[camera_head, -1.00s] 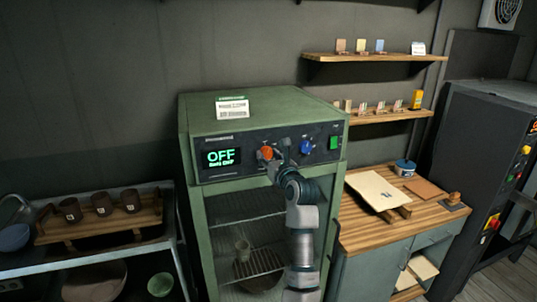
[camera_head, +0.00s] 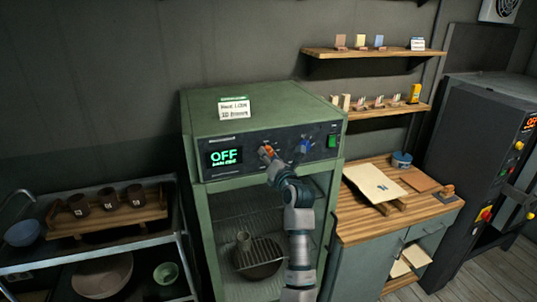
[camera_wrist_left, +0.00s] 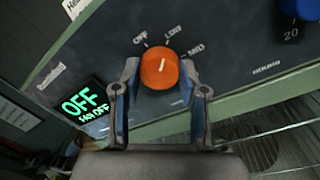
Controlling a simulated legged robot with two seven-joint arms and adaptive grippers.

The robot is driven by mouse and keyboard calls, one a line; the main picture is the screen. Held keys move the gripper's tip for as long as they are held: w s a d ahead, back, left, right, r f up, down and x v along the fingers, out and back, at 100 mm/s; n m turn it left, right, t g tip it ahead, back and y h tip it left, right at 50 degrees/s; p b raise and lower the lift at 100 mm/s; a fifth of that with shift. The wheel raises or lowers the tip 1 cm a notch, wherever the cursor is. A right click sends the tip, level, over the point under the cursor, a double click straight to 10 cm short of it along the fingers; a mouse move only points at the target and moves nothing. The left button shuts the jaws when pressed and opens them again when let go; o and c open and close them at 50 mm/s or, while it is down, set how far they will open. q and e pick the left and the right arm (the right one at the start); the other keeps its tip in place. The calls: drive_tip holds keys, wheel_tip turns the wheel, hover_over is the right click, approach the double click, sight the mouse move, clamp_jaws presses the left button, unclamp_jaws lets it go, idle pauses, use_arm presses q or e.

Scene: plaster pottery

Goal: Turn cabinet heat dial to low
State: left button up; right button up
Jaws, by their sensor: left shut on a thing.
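The green cabinet (camera_head: 262,108) has a dark control panel with an orange heat dial (camera_head: 265,151) and a display (camera_head: 224,157) reading OFF. My left gripper (camera_head: 270,161) is at the panel. The left wrist view shows its fingers (camera_wrist_left: 165,95) on either side of the dial, shut on it. The display (camera_wrist_left: 84,104) reads OFF there too. My right gripper is not in view.
A blue knob (camera_head: 304,147) and a green switch (camera_head: 333,141) are right of the dial. A paper label (camera_head: 236,107) stands on the cabinet top. A wooden worktop (camera_head: 360,225) is at right. A rack with cups (camera_head: 107,200) is at left.

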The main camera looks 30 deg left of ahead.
use_arm(q)
drive_tip(key=shift+w+d, duration=0.1)
drive_tip(key=shift+d, duration=0.05)
drive_tip(key=o, duration=1.1)
drive_tip(key=shift+o, duration=0.2)
drive_tip(key=v, duration=1.2)
drive_tip(key=shift+d, duration=0.25)
drive_tip(key=shift+w+a+f, duration=0.1)
